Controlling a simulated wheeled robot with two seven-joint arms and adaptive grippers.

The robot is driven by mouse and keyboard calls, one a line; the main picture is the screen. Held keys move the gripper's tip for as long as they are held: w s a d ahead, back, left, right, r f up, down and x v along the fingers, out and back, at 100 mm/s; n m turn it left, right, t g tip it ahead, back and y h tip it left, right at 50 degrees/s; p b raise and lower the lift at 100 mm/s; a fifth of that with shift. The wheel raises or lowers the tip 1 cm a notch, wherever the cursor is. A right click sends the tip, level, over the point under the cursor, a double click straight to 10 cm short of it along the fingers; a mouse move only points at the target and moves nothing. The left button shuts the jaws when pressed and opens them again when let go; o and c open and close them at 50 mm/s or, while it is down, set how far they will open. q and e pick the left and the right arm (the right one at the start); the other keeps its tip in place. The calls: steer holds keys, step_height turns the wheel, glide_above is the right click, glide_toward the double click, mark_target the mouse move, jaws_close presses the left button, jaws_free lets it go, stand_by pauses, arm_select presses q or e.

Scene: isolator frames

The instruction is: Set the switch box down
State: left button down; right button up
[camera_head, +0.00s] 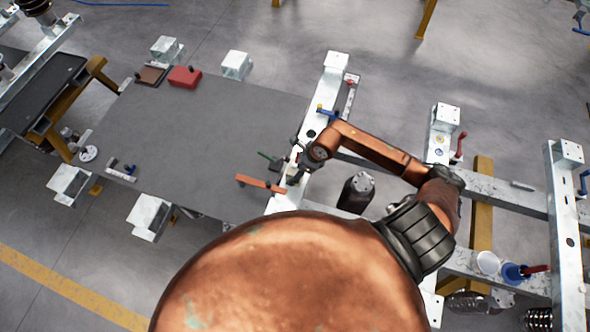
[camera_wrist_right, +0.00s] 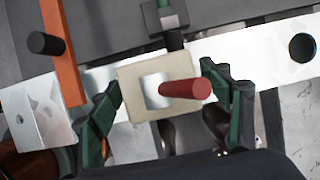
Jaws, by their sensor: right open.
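My right gripper (camera_wrist_right: 161,84) is open, with one green finger to the left of the box and one to the right, and gaps show on both sides. In the head view my right gripper (camera_head: 298,167) is at the beam beside the grey table; the box is small and mostly hidden there. My left gripper is out of view.
An orange bar with a black knob (camera_wrist_right: 62,50) lies close to the left finger. A green-handled part (camera_wrist_right: 172,15) is just beyond the box. The grey table (camera_head: 200,140) is largely bare, with a red box (camera_head: 184,77) at its far edge. White and blue cups (camera_head: 514,272) stand at right.

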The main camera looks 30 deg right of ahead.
steer(key=shift+r, duration=0.1)
steer(key=v, duration=1.2)
steer(key=shift+b, duration=0.4)
